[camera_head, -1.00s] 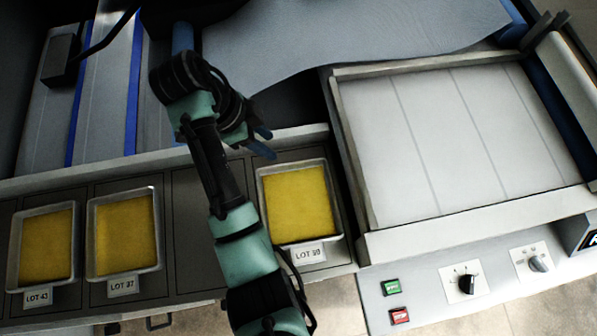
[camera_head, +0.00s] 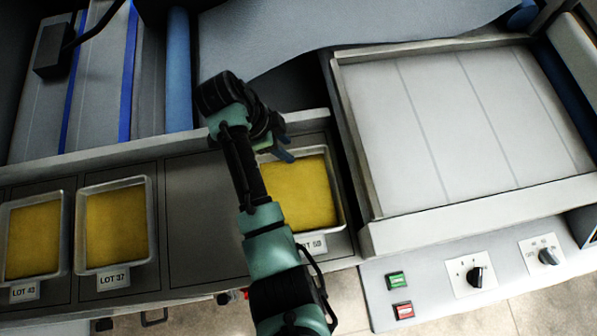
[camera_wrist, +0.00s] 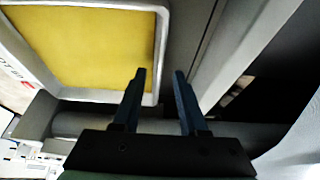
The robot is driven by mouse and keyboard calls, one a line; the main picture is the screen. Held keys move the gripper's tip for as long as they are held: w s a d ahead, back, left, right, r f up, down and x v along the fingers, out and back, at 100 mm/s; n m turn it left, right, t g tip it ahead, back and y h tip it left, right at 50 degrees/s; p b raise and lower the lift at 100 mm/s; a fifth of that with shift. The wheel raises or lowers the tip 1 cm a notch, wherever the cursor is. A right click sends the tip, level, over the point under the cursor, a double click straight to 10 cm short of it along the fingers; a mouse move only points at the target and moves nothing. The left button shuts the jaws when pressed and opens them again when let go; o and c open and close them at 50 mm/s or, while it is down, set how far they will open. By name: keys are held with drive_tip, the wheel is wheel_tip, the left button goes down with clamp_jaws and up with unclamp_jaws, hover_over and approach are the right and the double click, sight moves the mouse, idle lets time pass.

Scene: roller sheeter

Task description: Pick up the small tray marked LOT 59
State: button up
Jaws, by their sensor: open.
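A small metal tray (camera_head: 338,190) with a yellow sheet in it sits in the shelf bay nearest the machine. Its front label (camera_head: 314,243) is partly covered by my arm; the visible end looks like 59 or 58. My gripper (camera_head: 286,152) is open and empty over this tray's back left part, and my arm hides its left side. The rim is not between the fingers. The height gap cannot be told.
Trays marked LOT 43 (camera_head: 64,235) and LOT 37 (camera_head: 152,225) stand to the left, with bare shelf (camera_head: 203,220) between them and my arm. The sheeter's pale bed (camera_head: 460,130) with raised edges is at right. Its control panel (camera_head: 430,285) is in front.

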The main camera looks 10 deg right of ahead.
drive_tip(key=shift+x, duration=0.75)
clamp_jaws()
idle(0.9)
